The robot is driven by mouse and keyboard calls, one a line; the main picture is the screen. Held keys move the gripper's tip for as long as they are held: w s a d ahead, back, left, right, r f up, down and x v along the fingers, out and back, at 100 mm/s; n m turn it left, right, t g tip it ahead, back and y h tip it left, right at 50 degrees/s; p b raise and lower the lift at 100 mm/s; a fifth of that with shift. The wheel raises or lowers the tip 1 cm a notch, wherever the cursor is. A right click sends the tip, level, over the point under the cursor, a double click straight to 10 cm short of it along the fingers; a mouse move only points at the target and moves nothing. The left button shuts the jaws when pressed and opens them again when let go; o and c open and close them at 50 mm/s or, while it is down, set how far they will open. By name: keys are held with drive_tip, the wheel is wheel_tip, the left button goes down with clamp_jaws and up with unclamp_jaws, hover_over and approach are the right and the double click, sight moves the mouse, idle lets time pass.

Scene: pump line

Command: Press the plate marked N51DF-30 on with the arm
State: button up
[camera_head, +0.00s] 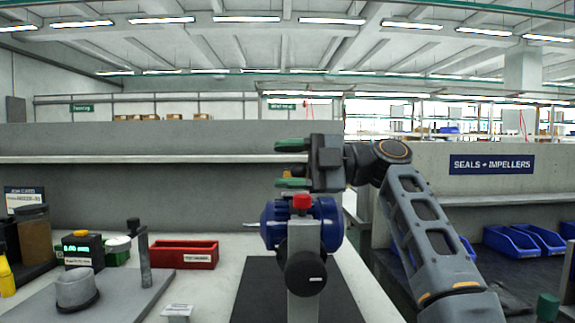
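My gripper (291,164) points left above the blue pump (270,222). Its two green-tipped fingers are apart, one above the other, and I see nothing held between them. The pump stands on a dark mat (345,298) behind a grey upright with a red knob (301,203) on top and a dark round part (305,272) in front. That round part bears a tiny label too small to read. A small light plate on a block (178,311) at the bottom edge also carries unreadable print. I cannot tell which piece is marked N51DF-30.
A red bin (184,254) stands left of the pump. A grey fixture with a post (144,258) and a round cup (77,289) stands further left, near a black box with a green display (83,250). Blue bins (511,241) lie at right. A low grey wall (150,185) runs behind.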

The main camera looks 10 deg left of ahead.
drive_tip(key=shift+d, duration=0.15)
drive_tip(key=p+v, duration=0.2)
drive_tip(key=v, duration=1.1)
drive_tip(key=shift+w+d, duration=0.15)
drive_tip(key=shift+d, duration=0.1)
drive_tip(key=shift+r, duration=0.1)
wheel_tip(320, 180, up, 4)
drive_tip(key=w+m+t+h+p, duration=0.1)
drive_tip(key=w+m+t+p, duration=0.1)
drive_tip(key=m+t+p, duration=0.55)
drive_tip(key=s+d+f+m+h+p, duration=0.6)
drive_tip(key=s+d+m+h+p, duration=0.1)
drive_tip(key=m+p, duration=0.6)
drive_tip(key=s+d+f+m+t+h+p, duration=0.1)
drive_tip(key=s+d+f+m+h+p, duration=0.6)
drive_tip(key=m+p, duration=0.7)
drive_tip(key=shift+s+d+f+m+h, duration=0.3)
drive_tip(key=shift+s+d+h, duration=0.25)
drive_tip(key=shift+s+h, duration=1)
